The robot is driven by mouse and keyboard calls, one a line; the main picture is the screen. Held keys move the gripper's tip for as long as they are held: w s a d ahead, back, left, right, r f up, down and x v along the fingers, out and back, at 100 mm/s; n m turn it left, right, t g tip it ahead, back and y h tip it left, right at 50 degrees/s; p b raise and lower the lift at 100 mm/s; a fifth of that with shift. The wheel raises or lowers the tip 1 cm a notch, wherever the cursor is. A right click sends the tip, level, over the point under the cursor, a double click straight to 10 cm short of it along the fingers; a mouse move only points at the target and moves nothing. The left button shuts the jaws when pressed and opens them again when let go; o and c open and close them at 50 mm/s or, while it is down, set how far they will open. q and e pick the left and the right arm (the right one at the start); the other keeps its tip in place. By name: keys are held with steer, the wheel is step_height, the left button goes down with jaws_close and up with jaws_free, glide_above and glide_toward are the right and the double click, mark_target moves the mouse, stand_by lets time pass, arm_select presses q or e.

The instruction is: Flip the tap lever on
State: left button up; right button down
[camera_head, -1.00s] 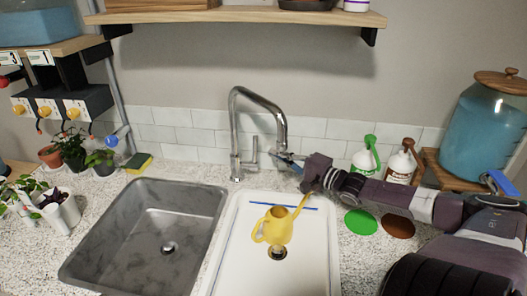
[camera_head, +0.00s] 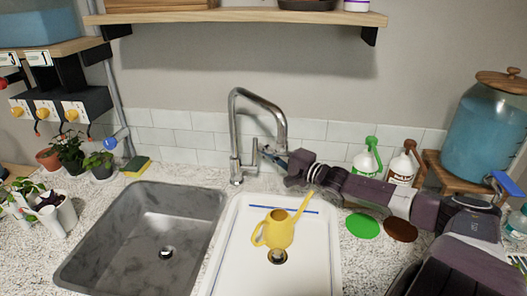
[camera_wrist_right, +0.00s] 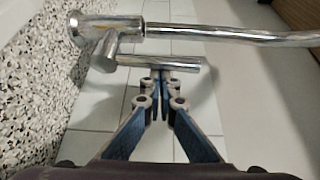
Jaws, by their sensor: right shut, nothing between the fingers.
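The chrome tap (camera_head: 233,130) stands upright behind the two sinks, its spout arching to the right. Its lever (camera_head: 255,150) is a short upright rod on the right side of the body. The lever also shows in the right wrist view (camera_wrist_right: 165,63), sticking out from the tap body. My right gripper (camera_head: 262,149) is shut and empty, its tips right at the lever. In the wrist view the closed fingertips (camera_wrist_right: 161,78) meet the lever's edge near its middle; I cannot tell if they touch. My left gripper is out of view.
A yellow watering can (camera_head: 278,230) stands in the white right sink (camera_head: 230,265). The grey left sink (camera_head: 120,235) is empty. Green-capped (camera_head: 367,158) and brown-capped (camera_head: 403,165) bottles stand behind my right arm. A wooden shelf (camera_head: 240,17) hangs above.

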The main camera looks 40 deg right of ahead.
steer(key=shift+s+a+n+t+p, duration=0.25)
steer(key=shift+a+n+t+p, duration=0.05)
steer(key=shift+n, duration=0.2)
steer(key=shift+n+t, duration=0.4)
steer(key=shift+n, duration=0.4)
steer(key=s+a+p, duration=0.1)
steer(key=p, duration=0.1)
steer(key=s+a+f+p, duration=0.1)
steer(key=a+p, duration=0.1)
steer(key=shift+s+a, duration=0.1)
steer(key=shift+s, duration=0.15)
steer(key=shift+s+a+f, duration=0.1)
steer(key=shift+a+f, duration=0.05)
steer(key=shift+f, duration=0.25)
steer(key=s+d, duration=0.2)
steer(key=s, duration=0.9)
steer(key=shift+s+d+f, duration=0.2)
steer(key=shift+s+f, duration=0.1)
steer(key=shift+f, duration=0.05)
